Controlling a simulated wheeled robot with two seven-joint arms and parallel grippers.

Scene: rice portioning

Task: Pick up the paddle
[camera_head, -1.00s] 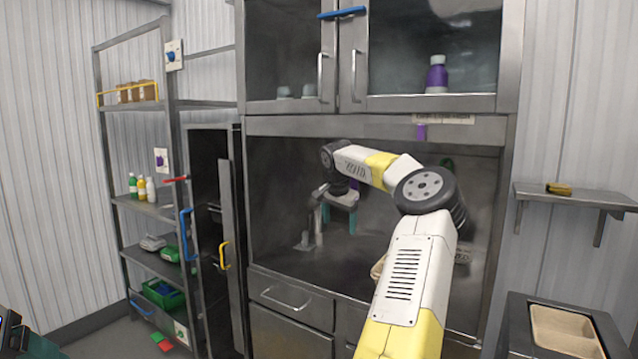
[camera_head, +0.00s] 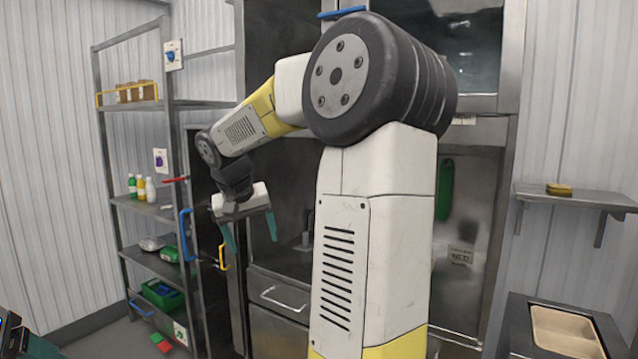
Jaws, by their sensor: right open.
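I cannot make out a paddle for certain. A long green object (camera_head: 445,190) hangs upright at the right side of the cabinet recess, partly behind my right arm; I cannot tell what it is. My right gripper (camera_head: 250,234) is open and empty, its two teal fingers pointing down in front of the cabinet's left side, well apart from the green object. My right arm hides much of the recess and its worktop. A cut-off teal and black part in the bottom left corner seems to be my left gripper (camera_head: 36,347); its jaws cannot be read.
A metal shelf rack (camera_head: 172,210) with bottles (camera_head: 141,188) and a green crate (camera_head: 160,297) stands at the left. A drawer (camera_head: 282,297) lies below the recess. At the right are a wall shelf (camera_head: 573,197) with a sponge (camera_head: 559,189) and a tan bin (camera_head: 565,335).

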